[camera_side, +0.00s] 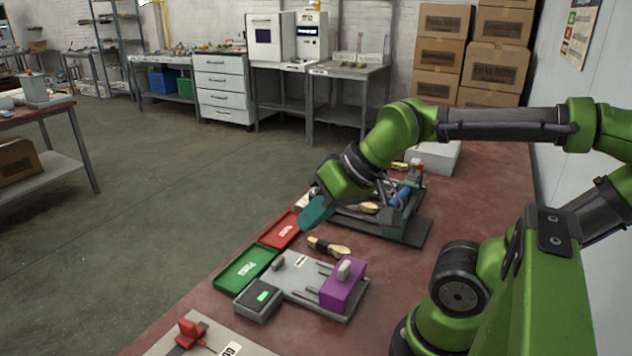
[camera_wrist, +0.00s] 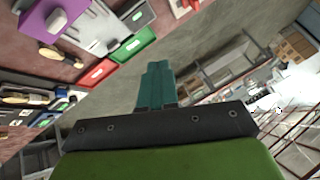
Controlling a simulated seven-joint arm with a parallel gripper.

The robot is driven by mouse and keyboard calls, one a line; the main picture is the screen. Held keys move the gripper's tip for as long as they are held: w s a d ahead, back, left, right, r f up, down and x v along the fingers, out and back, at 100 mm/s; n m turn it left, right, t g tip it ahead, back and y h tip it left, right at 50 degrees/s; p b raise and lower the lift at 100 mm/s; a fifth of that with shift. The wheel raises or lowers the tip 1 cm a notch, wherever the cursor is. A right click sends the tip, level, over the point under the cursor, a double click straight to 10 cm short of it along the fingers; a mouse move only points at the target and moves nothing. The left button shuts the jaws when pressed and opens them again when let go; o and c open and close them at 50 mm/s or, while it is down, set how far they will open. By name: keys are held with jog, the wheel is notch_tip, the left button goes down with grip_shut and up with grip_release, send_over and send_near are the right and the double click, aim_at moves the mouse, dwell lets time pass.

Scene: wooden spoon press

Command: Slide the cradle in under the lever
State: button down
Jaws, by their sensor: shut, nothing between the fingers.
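A purple block (camera_side: 343,287) with a pale knob on top sits at the right end of a grey plate (camera_side: 300,284), beside thin dark rods; it looks like the cradle, but I cannot be sure. It also shows at the top left of the wrist view (camera_wrist: 72,10). A small dark upright part (camera_side: 278,262) stands at the plate's far left; I cannot tell whether it is the lever. My gripper (camera_side: 306,224) has teal fingers, shut and empty, above the red tray area and apart from the plate. The fingers also show in the wrist view (camera_wrist: 158,70).
A wooden piece with a dark end (camera_side: 328,247) lies behind the plate. A green tray (camera_side: 244,268), a red tray (camera_side: 282,231) and a dark box with a green light (camera_side: 258,299) are close by. A filled rack (camera_side: 412,230) stands behind. A red fixture (camera_side: 190,333) is at the front.

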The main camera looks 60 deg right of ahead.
jog(key=c, duration=1.7)
grip_release()
jog(key=shift+d, duration=0.1)
jog(key=o, duration=0.5)
jog(key=shift+w+d+f+m+g+h, duration=0.2)
jog(key=shift+w+d+f+m, duration=0.15)
jog(key=shift+d, duration=0.2)
jog(key=shift+w+d+f+m+g+h, duration=0.1)
jog(key=shift+w+d+f+m+g, duration=0.15)
jog(key=shift+w+d+f, duration=0.25)
jog(key=shift+o, duration=0.6)
jog(key=w+d+m+g+h, duration=0.1)
jog(key=w+d+g, duration=0.1)
jog(key=w+d, duration=0.6)
jog(key=d, duration=0.4)
jog(key=shift+w+d+g, duration=0.3)
jog(key=shift+w+g, duration=0.05)
jog(key=w+d+f+n+g, duration=0.2)
jog(key=d+n, duration=0.1)
jog(key=d, duration=0.7)
jog(key=w+d+f+n+g, duration=0.1)
jog(key=w+d+n+g, duration=0.15)
jog(key=d, duration=0.85)
jog(key=shift+n+t, duration=0.35)
jog(key=shift+t, duration=0.1)
notch_tip(320, 180, down, 17)
jog(key=shift+a+r, duration=0.1)
jog(key=shift+r, duration=0.05)
